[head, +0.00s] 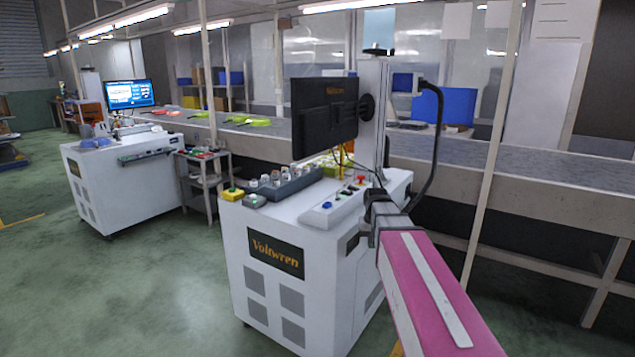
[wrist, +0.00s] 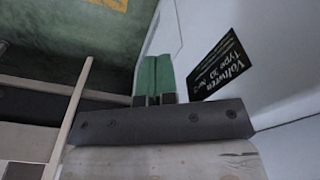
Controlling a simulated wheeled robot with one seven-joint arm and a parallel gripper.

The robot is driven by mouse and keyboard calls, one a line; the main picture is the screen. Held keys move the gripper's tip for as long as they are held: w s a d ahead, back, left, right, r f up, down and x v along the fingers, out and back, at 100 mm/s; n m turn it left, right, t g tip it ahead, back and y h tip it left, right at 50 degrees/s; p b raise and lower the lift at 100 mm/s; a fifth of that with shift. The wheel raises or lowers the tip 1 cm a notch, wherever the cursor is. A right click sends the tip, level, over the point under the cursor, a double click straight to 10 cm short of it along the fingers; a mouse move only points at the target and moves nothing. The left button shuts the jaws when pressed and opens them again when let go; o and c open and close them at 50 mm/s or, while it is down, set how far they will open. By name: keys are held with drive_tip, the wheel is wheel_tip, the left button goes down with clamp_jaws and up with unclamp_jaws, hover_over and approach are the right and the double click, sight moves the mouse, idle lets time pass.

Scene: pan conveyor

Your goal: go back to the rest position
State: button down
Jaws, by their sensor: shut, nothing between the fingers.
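My gripper (wrist: 156,60) shows in the wrist view as two green fingers side by side, closed together with nothing between them. It is beside the white side of a machine cabinet that bears a dark label (wrist: 222,66); I cannot tell whether they touch. In the head view my pink arm reaches up from the lower right to a dark joint beside the white Voltwren cabinet (head: 297,308). The fingers cannot be made out there.
The cabinet carries a black monitor (head: 324,115), a control box with buttons (head: 328,211) and a dark block of small cylinders (head: 284,186). A long conveyor (head: 470,168) runs behind. A second cabinet (head: 125,195) stands left. Green floor (head: 150,290) is open at lower left.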

drive_tip(key=s+f+g, duration=0.1)
drive_tip(key=s+f, duration=1.5)
drive_tip(key=shift+f, duration=0.25)
drive_tip(key=shift+d, duration=0.1)
